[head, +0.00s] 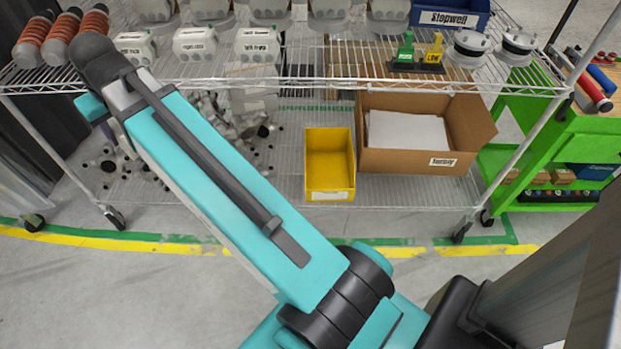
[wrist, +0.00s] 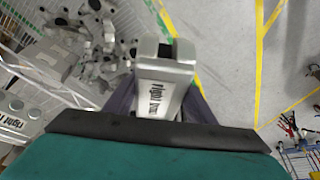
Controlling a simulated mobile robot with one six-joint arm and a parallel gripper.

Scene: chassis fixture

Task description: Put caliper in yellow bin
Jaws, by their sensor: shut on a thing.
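My gripper (wrist: 158,108) is shut on a grey caliper (wrist: 165,72) in the wrist view. The caliper sits between the two dark fingers, with a label starting "right" on its face; the rest is hard to read. The yellow bin (head: 329,192) stands on the lower wire shelf in the head view, left of a cardboard box, and looks empty. My arm reaches to the upper left of the head view, away from the bin. The gripper and held caliper are hidden there. The bin does not show in the wrist view.
Labelled white-grey parts (head: 195,43) line the upper shelf (head: 340,82), which overhangs the lower one. The cardboard box (head: 475,120) holds white sheets. Loose grey parts (head: 235,125) lie at the lower left. A green cart (head: 550,145) stands right. Floor in front is clear.

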